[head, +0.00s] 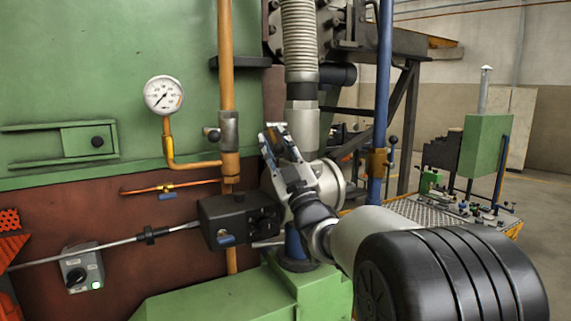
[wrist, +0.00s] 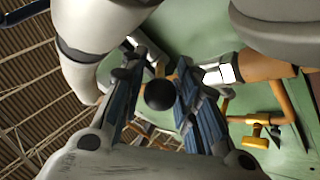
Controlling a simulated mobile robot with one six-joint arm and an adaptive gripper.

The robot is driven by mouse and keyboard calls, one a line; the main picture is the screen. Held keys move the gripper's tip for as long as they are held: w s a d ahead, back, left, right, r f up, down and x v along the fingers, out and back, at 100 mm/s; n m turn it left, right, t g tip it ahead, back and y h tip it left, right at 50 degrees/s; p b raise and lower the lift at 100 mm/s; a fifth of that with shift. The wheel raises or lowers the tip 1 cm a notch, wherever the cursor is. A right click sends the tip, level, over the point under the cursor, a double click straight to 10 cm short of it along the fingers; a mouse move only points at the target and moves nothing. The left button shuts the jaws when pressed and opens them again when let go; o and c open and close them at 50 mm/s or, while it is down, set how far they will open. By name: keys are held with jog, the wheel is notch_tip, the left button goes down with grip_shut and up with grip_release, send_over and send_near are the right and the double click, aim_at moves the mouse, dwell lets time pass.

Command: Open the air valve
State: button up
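My gripper (head: 270,138) is raised in front of the pale vertical duct (head: 302,116), its fingers pointing up and slightly left. In the wrist view my gripper (wrist: 153,80) is open, with a black ball knob (wrist: 160,95) showing between its blue fingers. A gap shows on the knob's left; I cannot tell whether the right finger touches it. What the knob belongs to is mostly hidden. No label marks the air valve. A brass valve (head: 377,163) sits on the blue pipe (head: 383,75), with a black-knobbed lever (head: 393,140) beside it.
An orange pipe (head: 227,60) with a valve and black knob (head: 212,134) stands left of my gripper. A pressure gauge (head: 163,95) is on the green furnace wall. A dark actuator box (head: 238,218) is below. Open floor lies at the right.

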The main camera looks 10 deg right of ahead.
jog(key=v, duration=0.8)
jog(key=shift+s, duration=0.1)
jog(key=shift+c, duration=0.4)
